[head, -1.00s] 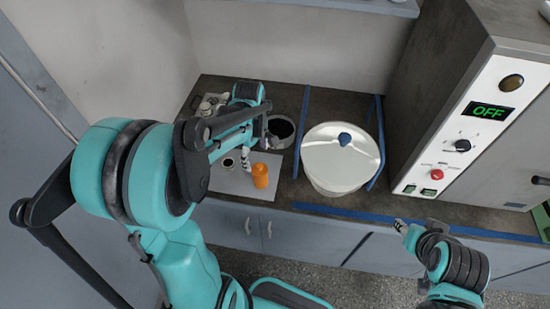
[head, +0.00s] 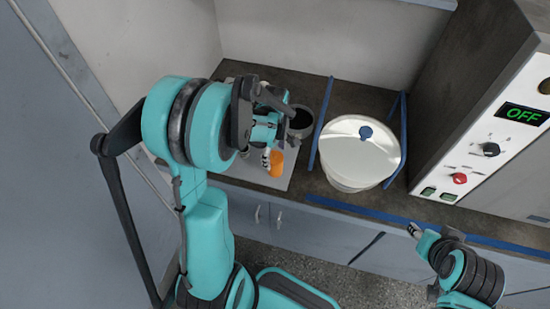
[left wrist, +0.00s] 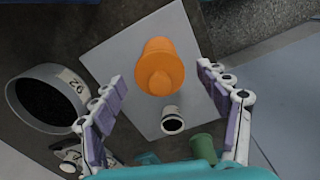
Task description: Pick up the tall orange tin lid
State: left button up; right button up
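The tall orange tin lid (head: 276,164) stands on a light grey mat (head: 278,184) on the counter; in the left wrist view the orange piece (left wrist: 160,62) is broad with a narrower round end. I cannot tell whether a tin is under it. My left gripper (head: 262,158) is close beside it, partly hidden by my arm in the head view. The left wrist view shows its fingers (left wrist: 162,77) spread wide, empty, with the orange piece between and beyond them. My right gripper (head: 413,231) is low at the counter's front edge, too small to read.
A small open white tin (left wrist: 172,120) stands beside the orange piece. A dark-filled round container (left wrist: 48,98) is nearby, and a green object (left wrist: 203,147) lies close to the gripper. A large white lidded vessel (head: 345,165) and the OFF control box (head: 480,150) are to the right.

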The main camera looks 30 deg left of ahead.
pick_arm(q)
jog(key=c, duration=0.9)
jog(key=shift+r, duration=0.15)
